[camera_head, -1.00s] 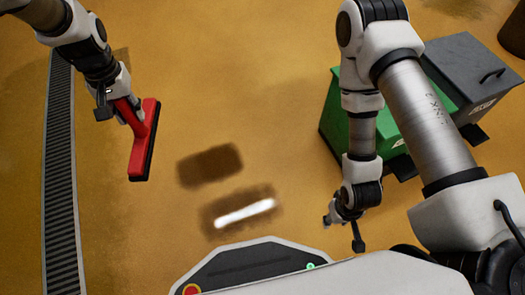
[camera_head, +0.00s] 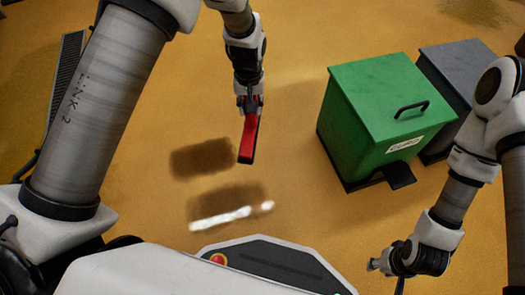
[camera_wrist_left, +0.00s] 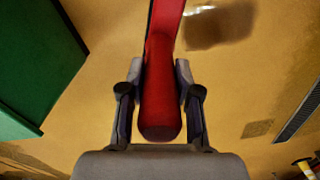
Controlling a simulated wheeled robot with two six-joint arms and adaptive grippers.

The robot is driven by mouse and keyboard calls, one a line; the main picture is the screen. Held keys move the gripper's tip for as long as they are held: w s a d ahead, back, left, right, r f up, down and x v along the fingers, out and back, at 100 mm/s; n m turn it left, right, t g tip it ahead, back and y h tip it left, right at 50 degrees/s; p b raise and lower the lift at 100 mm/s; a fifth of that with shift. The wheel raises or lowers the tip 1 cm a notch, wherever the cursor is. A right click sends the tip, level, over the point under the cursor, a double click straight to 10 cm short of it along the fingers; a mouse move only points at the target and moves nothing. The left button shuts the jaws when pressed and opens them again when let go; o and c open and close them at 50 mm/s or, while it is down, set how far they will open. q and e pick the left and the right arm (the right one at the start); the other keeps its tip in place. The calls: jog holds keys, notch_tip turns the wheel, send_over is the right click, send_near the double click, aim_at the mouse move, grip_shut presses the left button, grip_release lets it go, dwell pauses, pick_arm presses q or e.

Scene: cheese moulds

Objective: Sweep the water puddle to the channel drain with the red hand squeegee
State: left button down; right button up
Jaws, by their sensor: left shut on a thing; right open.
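The red hand squeegee (camera_head: 249,140) is held by my left gripper (camera_head: 248,104), just right of the upper dark wet patch. The puddle shows as two dark patches on the floor: an upper one (camera_head: 203,158) and a lower one (camera_head: 228,197) with a bright white glare. The channel drain (camera_head: 66,75) lies at the far left, mostly hidden behind my left arm. In the left wrist view the fingers close on the red handle (camera_wrist_left: 160,85); a dark wet patch (camera_wrist_left: 220,25) and the drain (camera_wrist_left: 300,115) also show. My right gripper (camera_head: 386,272) is open at the lower right, empty.
A green bin (camera_head: 375,95) with a black handle and pedal stands right of the squeegee. A dark grey bin (camera_head: 460,70) stands behind it to the right. The yellow floor between the squeegee and the green bin is clear.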

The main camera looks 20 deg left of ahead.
pick_arm(q)
jog(key=s+d+f+n+b, duration=0.1)
jog(key=f+b, duration=0.4)
jog(key=f, duration=0.8)
jog(key=s+d+f+n+b, duration=0.1)
jog(key=f+n+b, duration=0.3)
jog(key=f, duration=1)
jog(key=shift+d+f+b, duration=0.15)
jog(key=shift+d+b, duration=0.2)
jog(key=shift+d, duration=0.15)
